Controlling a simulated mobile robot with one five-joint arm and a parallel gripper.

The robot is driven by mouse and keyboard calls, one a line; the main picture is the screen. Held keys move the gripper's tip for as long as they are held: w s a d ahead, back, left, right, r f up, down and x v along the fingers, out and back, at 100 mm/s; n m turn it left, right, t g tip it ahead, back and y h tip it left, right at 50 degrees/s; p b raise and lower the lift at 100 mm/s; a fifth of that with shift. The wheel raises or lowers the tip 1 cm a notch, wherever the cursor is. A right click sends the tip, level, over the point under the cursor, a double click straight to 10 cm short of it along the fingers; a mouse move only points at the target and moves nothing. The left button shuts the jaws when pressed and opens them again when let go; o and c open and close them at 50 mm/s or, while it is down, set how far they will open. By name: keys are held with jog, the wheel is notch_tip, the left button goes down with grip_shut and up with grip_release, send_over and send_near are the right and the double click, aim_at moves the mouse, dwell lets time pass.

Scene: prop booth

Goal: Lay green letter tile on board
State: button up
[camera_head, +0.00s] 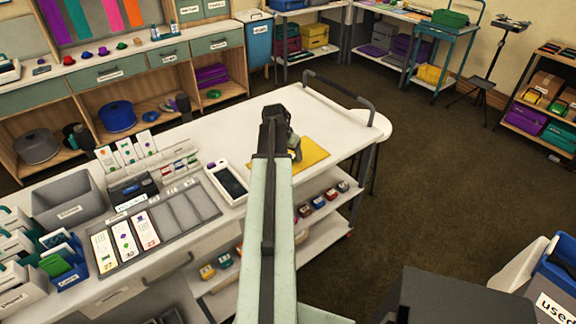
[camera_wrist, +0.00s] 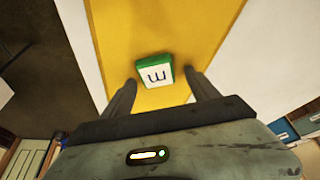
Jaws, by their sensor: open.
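A green letter tile (camera_wrist: 155,71) with a white face and a dark letter lies on a yellow sheet (camera_wrist: 190,25) in the wrist view. My gripper (camera_wrist: 160,80) is open, with one finger on each side of the tile's near end and a gap to both. In the head view my gripper (camera_head: 295,152) is over the yellow sheet (camera_head: 312,150) on the white cart top, and my arm hides the tile there. I cannot tell for certain which surface is the board. A grey slotted panel (camera_head: 182,213) lies left of my arm, with several cards in its left slots.
A white phone-like device (camera_head: 227,182) lies between the slotted panel and my arm. A grey bin (camera_head: 68,200) and card holders stand at the left. The white cart top (camera_head: 345,115) is clear behind the sheet, with a dark rail at its far end.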

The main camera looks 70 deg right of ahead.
jog(key=shift+r, duration=0.1)
grip_shut()
notch_tip(320, 180, up, 10)
jog(key=p, duration=1)
